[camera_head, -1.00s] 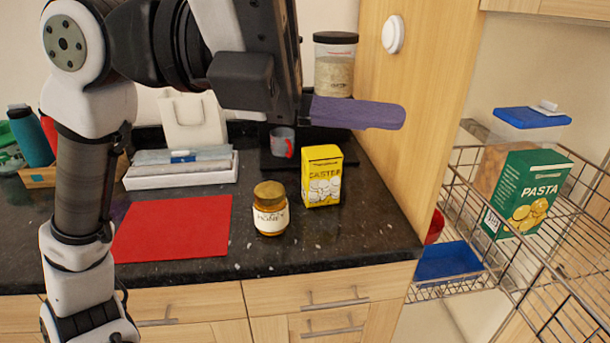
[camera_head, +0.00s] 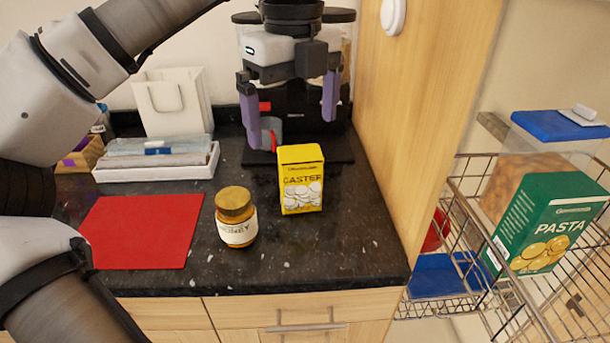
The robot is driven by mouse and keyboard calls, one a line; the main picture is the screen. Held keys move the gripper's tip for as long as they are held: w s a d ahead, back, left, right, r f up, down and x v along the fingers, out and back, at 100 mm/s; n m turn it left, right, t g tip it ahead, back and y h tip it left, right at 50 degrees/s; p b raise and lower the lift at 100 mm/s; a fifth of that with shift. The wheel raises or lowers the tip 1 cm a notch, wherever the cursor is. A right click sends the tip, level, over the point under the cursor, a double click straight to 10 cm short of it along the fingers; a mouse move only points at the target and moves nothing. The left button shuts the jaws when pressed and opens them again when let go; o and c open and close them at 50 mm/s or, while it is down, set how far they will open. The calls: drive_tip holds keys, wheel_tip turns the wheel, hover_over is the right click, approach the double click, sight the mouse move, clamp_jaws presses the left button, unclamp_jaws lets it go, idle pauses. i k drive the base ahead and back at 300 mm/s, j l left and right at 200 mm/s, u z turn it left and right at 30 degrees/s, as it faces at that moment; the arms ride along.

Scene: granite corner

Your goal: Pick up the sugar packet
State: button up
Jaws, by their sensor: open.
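The sugar packet is a yellow box (camera_head: 301,180) marked "CASTER", standing upright on the dark granite counter (camera_head: 330,250). My gripper (camera_head: 291,118) points down with its two purple fingers spread wide and nothing between them. In the picture its fingertips are above the box's top, one to the left of the box and one to the right. It is apart from the box, and how far behind or over it the fingers are is hard to tell.
A honey jar (camera_head: 236,217) stands close to the left of the box. A red mat (camera_head: 140,232) lies further left. A grey cup (camera_head: 270,133) and a black machine (camera_head: 318,128) are behind. A wooden side panel (camera_head: 420,130) and wire basket (camera_head: 470,215) bound the right.

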sight(300, 166)
drive_tip(key=i+j+z, duration=0.5)
drive_tip(key=z, duration=0.2)
